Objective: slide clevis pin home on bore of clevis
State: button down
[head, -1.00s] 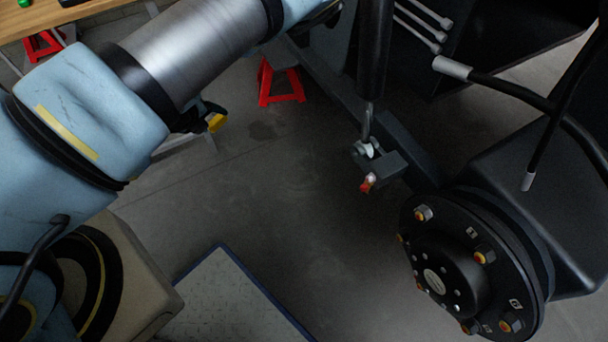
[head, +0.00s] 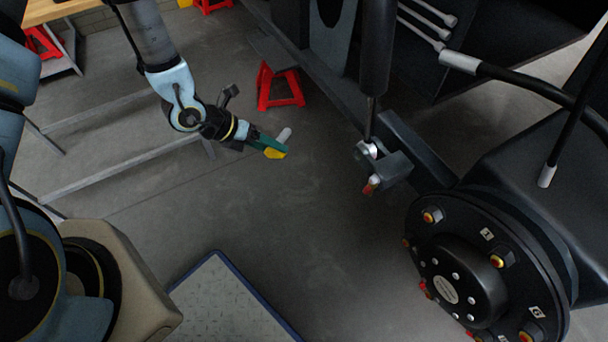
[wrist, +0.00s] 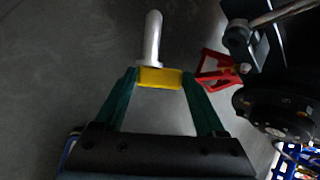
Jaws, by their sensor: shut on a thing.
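The clevis pin (head: 284,134) is a pale metal rod with a yellow block at its base. My gripper (head: 268,146) has green fingers and is shut on that yellow block. In the wrist view the pin (wrist: 153,38) points away from my gripper (wrist: 160,77), its shaft bare. The clevis (head: 396,166) is a dark grey fork at the lower end of a black cylinder's rod, right of my gripper and well apart from it. What looks like the clevis (wrist: 240,38) shows at the upper right of the wrist view. I cannot make out its bore.
A black wheel hub (head: 450,270) with several studs stands below right of the clevis. A small red-tipped part (head: 372,186) hangs under the clevis. A red stand (head: 277,86) is on the floor behind. A hose (head: 510,85) hangs at right. Open floor lies between gripper and clevis.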

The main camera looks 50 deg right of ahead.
jog(key=s+m+g+y+b, duration=0.2)
jog(key=s+m, duration=0.4)
jog(key=s, duration=0.5)
jog(key=shift+s+d+f+m+g+y+b, duration=0.2)
jog(key=shift+s+f+m+g+y+b, duration=0.15)
jog(key=shift+g, duration=0.45)
jog(key=shift+b, duration=0.95)
jog(key=shift+t, duration=0.3)
jog(key=d, duration=0.1)
jog(key=s+d, duration=0.1)
jog(key=d, duration=0.2)
jog(key=shift+s+d+r+p, duration=0.2)
jog(key=shift+d+r+p, duration=0.1)
jog(key=shift+d+p, duration=0.1)
jog(key=shift+b, duration=0.45)
